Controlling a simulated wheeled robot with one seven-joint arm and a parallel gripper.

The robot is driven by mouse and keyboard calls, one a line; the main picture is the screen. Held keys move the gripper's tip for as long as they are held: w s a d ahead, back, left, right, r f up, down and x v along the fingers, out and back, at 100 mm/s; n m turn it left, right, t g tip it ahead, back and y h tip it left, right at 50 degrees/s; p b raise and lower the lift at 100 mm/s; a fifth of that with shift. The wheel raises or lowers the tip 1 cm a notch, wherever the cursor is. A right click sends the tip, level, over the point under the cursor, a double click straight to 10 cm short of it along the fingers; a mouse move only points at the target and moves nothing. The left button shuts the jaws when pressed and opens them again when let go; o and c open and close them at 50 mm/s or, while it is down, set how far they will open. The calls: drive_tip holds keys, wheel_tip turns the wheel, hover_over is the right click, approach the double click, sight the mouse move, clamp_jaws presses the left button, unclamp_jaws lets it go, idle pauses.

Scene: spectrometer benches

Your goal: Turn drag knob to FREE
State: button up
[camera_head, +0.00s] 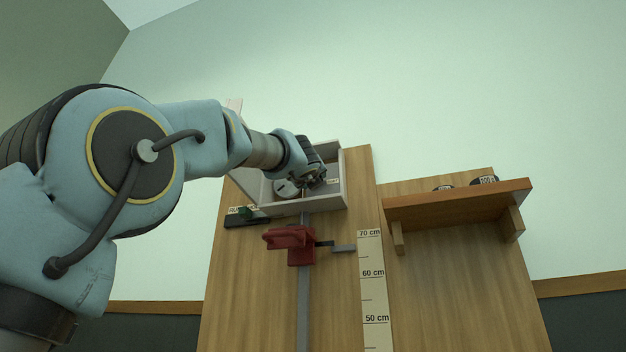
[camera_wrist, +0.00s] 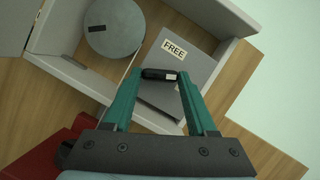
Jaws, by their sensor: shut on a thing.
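The drag knob (camera_wrist: 158,74) shows in the wrist view as a small dark bar with a pale mark at its right end. My gripper (camera_wrist: 160,78) has its green fingers closed on it from both sides. The knob sits by a grey plate (camera_wrist: 200,66) inside an open pale box (camera_wrist: 69,73). The label FREE (camera_wrist: 174,49) is just above and right of the knob. Another pale label lies below it, partly hidden by a finger. In the head view my gripper (camera_head: 316,178) reaches into the box (camera_head: 342,190) and hides the knob.
A round grey drum (camera_wrist: 113,27) is close to the left of the knob, also seen in the head view (camera_head: 286,188). A red bracket (camera_head: 289,240) on a rail is below the box. A shelf (camera_head: 460,203) with dark weights is at the right.

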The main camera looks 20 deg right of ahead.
drive_tip(key=c, duration=0.5)
drive_tip(key=shift+n+y, duration=0.4)
drive_tip(key=shift+n, duration=0.2)
drive_tip(key=shift+s+d+r+n+g+y+p, duration=0.2)
drive_tip(key=shift+n+y+p, duration=0.5)
drive_tip(key=shift+n, duration=1.55)
drive_tip(key=shift+w+a+r+n+g+y+p, duration=0.1)
drive_tip(key=shift+n+g+y+p, duration=0.2)
drive_tip(key=shift+n+y, duration=1.35)
drive_tip(key=shift+s+d+r+n+g+y+p, duration=0.15)
drive_tip(key=shift+n+p, duration=0.4)
drive_tip(key=shift+n, duration=2.35)
drive_tip(key=shift+w+f, duration=0.1)
